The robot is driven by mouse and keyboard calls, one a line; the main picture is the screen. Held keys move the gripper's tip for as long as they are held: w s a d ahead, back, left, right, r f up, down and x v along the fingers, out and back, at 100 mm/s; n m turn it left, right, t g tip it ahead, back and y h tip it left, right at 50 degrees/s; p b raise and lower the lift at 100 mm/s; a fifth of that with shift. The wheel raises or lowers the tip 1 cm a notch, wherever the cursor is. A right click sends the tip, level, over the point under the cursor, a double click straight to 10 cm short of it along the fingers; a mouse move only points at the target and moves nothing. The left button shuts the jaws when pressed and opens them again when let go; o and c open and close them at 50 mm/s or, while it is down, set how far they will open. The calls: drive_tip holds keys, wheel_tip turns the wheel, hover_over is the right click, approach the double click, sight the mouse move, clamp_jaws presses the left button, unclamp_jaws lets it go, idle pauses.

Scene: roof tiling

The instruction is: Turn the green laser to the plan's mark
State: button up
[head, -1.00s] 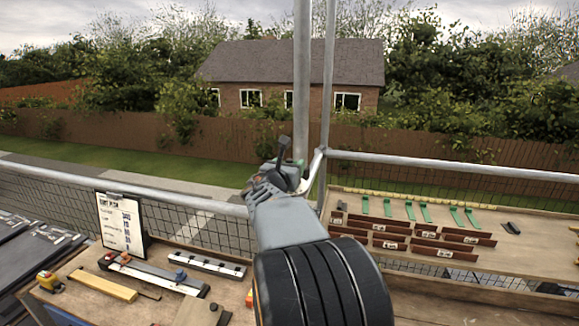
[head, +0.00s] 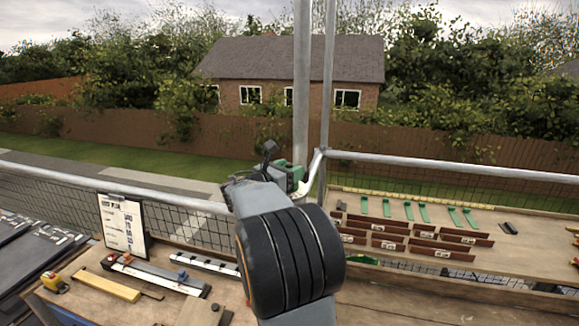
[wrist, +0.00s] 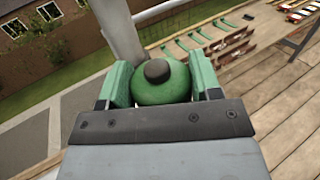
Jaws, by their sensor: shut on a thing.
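The green laser (wrist: 161,88), a rounded green body with a dark knob on top, sits between the two fingers of my gripper (wrist: 160,84) in the wrist view. The fingers press on it from both sides, so my gripper is shut on it. In the head view the laser (head: 296,176) shows as a small green patch beside the scaffold pole, partly hidden by my gripper (head: 282,178). The plan (head: 122,222) is a printed sheet on a clipboard at the left; its writing is too small to read. I see no laser line or mark.
A vertical scaffold pole (head: 301,90) stands close to my gripper, with a guard rail (head: 450,168) running right. A bench at right holds brown battens (head: 442,255) and green strips (head: 409,210).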

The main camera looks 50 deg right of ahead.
drive_tip(key=shift+r+m+g+y+p, duration=0.1)
drive_tip(key=shift+m+g+y+p, duration=0.2)
drive_tip(key=shift+m+g+p, duration=1.1)
drive_tip(key=shift+m+g+b, duration=0.3)
drive_tip(key=shift+g+b, duration=0.1)
drive_tip(key=shift+g, duration=0.8)
drive_tip(key=o, duration=0.9)
drive_tip(key=shift+o, duration=0.2)
drive_tip(key=b+v, duration=0.3)
drive_tip(key=v, duration=1)
drive_tip(key=shift+a, duration=0.4)
drive_tip(key=shift+w+r, duration=0.1)
